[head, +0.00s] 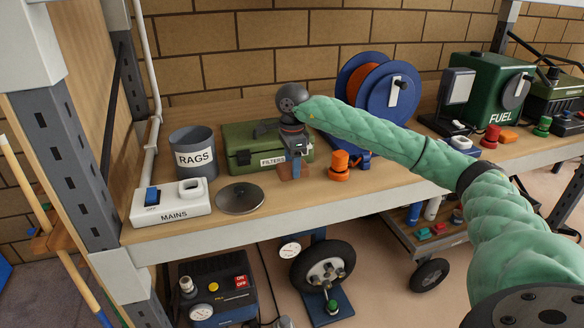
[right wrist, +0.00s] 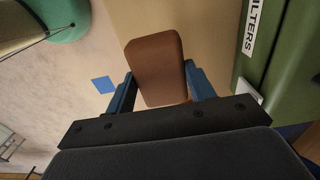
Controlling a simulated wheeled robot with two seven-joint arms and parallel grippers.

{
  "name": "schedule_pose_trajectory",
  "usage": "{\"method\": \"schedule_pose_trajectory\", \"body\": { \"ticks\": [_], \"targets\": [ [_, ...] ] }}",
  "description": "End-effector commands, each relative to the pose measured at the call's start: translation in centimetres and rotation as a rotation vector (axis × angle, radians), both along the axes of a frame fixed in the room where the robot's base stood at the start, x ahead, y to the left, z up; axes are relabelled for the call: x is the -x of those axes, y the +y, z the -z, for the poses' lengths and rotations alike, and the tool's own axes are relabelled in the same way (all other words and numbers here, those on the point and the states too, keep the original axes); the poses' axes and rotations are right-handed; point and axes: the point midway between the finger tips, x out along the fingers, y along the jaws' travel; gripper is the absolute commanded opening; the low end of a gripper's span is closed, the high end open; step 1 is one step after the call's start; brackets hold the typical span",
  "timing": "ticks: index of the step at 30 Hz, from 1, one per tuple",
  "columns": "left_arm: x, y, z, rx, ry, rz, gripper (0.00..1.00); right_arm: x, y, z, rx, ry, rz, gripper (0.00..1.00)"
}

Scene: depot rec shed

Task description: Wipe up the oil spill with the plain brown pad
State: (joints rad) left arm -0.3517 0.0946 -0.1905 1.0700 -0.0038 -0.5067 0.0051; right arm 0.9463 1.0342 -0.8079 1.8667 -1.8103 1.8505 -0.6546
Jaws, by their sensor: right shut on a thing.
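The plain brown pad (head: 290,171) is at the front of the bench, just in front of the green FILTERS box. My right gripper (head: 296,153) points down above it and is shut on it. In the right wrist view the brown pad (right wrist: 153,68) sits between the two blue fingers of my right gripper (right wrist: 160,75). I cannot tell whether the pad touches the bench top. I cannot make out an oil spill in either view. My left gripper is not in view.
The green FILTERS box (head: 240,150) stands close behind the pad. An orange knob-shaped part (head: 339,165) is to its right. A round metal lid (head: 240,198), the RAGS tin (head: 194,156) and the MAINS box (head: 172,210) are to the left. The bench front edge (head: 330,199) is close.

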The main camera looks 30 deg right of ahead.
Motion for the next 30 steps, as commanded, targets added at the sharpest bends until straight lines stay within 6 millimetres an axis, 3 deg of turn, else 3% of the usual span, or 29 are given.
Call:
{"method": "schedule_pose_trajectory", "body": {
  "ticks": [1, 10, 21, 30],
  "targets": [
    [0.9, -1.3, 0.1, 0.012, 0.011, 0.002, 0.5, 0.0, 0.0, -0.1, 0.0, 0.0, 0.0, 0.29],
    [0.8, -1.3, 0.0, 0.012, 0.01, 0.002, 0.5, 0.0, 0.0, -0.4, 0.0, 0.0, 0.0, 0.29],
    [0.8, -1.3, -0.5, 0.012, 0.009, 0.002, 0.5, 0.0, 0.0, -3.0, 0.0, -0.001, 0.0, 0.29],
    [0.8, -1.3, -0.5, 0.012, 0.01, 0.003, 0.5, 0.0, 0.0, -3.0, 0.0, 0.0, 0.0, 0.29]
  ]
}}
